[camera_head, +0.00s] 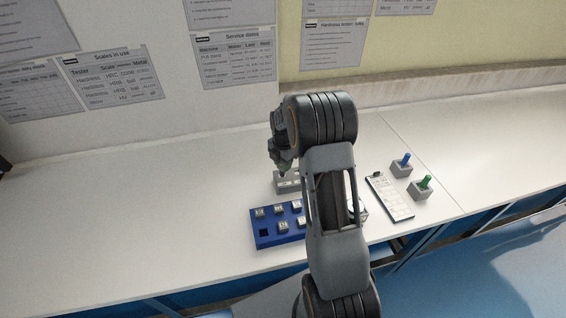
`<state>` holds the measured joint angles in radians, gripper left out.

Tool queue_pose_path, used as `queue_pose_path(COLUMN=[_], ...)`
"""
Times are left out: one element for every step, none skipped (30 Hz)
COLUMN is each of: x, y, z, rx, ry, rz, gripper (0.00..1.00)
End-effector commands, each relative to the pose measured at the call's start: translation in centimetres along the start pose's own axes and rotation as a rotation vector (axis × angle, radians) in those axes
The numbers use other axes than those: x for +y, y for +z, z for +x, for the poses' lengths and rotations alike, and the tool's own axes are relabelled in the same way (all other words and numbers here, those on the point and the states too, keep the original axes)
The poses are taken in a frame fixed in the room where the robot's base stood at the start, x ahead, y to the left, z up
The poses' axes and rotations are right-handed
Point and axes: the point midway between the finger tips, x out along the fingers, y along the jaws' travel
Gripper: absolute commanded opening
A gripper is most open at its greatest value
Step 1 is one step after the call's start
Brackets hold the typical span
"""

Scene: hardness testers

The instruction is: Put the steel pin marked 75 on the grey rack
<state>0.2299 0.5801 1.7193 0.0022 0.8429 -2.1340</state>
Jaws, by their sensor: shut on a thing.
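My gripper (283,168) is low over the grey rack (291,186), near the rack's left part. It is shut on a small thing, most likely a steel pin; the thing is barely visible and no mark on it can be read. I cannot tell whether it touches the rack. The rack's right end is hidden behind my arm. A blue tray (281,241) in front of the rack holds several steel pins with marked square tops. The tray's front left slot (264,233) is empty. My arm hides the tray's right part, and the pin marks are too small to read.
To the right of my arm lie a white card (391,198) with a dark object on it, a grey block with a blue peg (401,167) and one with a green peg (420,190). A round thing (361,209) is partly hidden by my arm. The left bench is clear.

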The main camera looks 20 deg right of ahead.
Motion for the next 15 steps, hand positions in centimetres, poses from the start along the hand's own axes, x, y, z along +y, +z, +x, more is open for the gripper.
queue_pose_path(x=[0.0,0.0,0.0,0.0,0.0,0.0,0.0,0.0,0.0,0.0,0.0,0.0,0.0,0.0,0.0], y=[0.0,0.0,0.0,0.0,0.0,0.0,0.0,0.0,0.0,0.0,0.0,0.0,0.0,0.0,0.0], z=[0.3,0.3,0.5,0.6,0.7,0.8,0.9,1.0,1.1,1.2,1.3,1.4,1.5,1.6,1.7], rx=[0.000,0.000,0.000,0.000,0.000,0.000,0.000,0.000,0.000,0.000,0.000,0.000,0.000,0.000,0.000], ry=[0.000,0.000,0.000,0.000,0.000,0.000,0.000,0.000,0.000,0.000,0.000,0.000,0.000,0.000,0.000], rz=[0.000,0.000,0.000,0.000,0.000,0.000,0.000,0.000,0.000,0.000,0.000,0.000,0.000,0.000,0.000], gripper=[0.00,0.00,0.00,0.00,0.00,0.00,0.00,0.00,0.00,0.00,0.00,0.00,0.00,0.00,0.00])
